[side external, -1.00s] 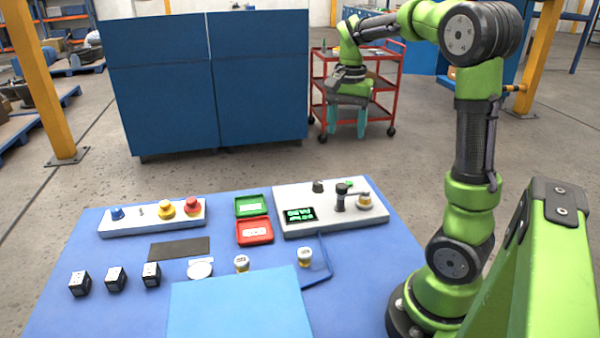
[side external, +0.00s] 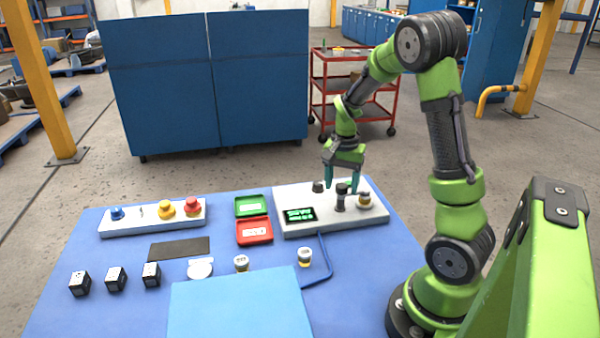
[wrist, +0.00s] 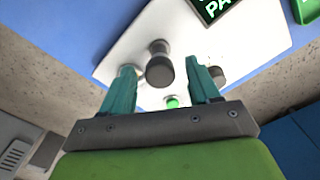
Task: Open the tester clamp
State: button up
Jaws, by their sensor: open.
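The tester (side external: 290,228) is a white box at the back right of the table with a lit display (side external: 299,214). A dark upright post with a round cap (side external: 340,204), apparently the clamp handle, stands on it. Contact cannot be told.
A dark knob (side external: 318,187) stands on the tester near the left finger. A green tray (side external: 253,204) and red tray (side external: 255,231) lie left of the tester.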

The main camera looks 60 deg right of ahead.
grip_shut()
dwell(0.3)
jog(key=shift+m, duration=0.3)
jog(key=m, duration=0.3)
jog(key=shift+m, duration=0.3)
jog(key=m, duration=0.4)
jog(key=shift+w+m, duration=0.1)
jog(key=shift+m, duration=0.2)
jog(key=m, duration=0.4)
jog(key=shift+d+m, duration=0.1)
jog(key=shift+m, duration=2.4)
